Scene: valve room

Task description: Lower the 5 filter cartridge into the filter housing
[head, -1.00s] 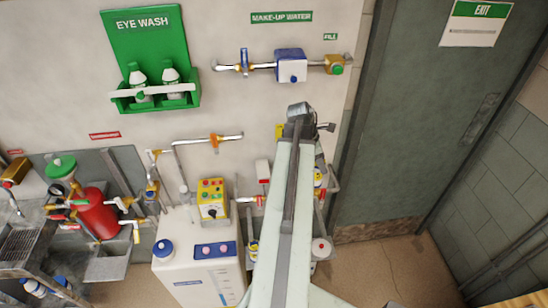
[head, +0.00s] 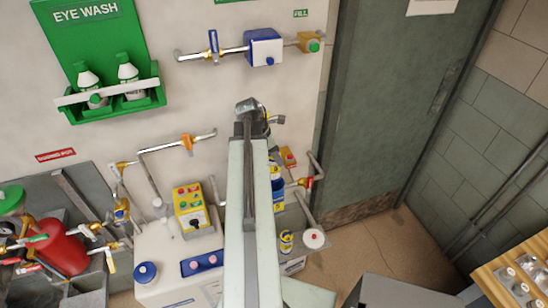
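My arm reaches up the middle of the head view and ends in a dark wrist. My gripper (head: 262,118) is small and partly hidden at this end; I cannot make out its fingers or anything held. I cannot identify the filter housing for certain.
A white tank (head: 160,265) with a yellow control box (head: 194,208) stands left of the arm. Pipes with a blue box (head: 263,47) run along the wall above. A grey cabinet (head: 400,290) and a wooden-edged bench (head: 500,270) are at lower right. Floor is clear before the door.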

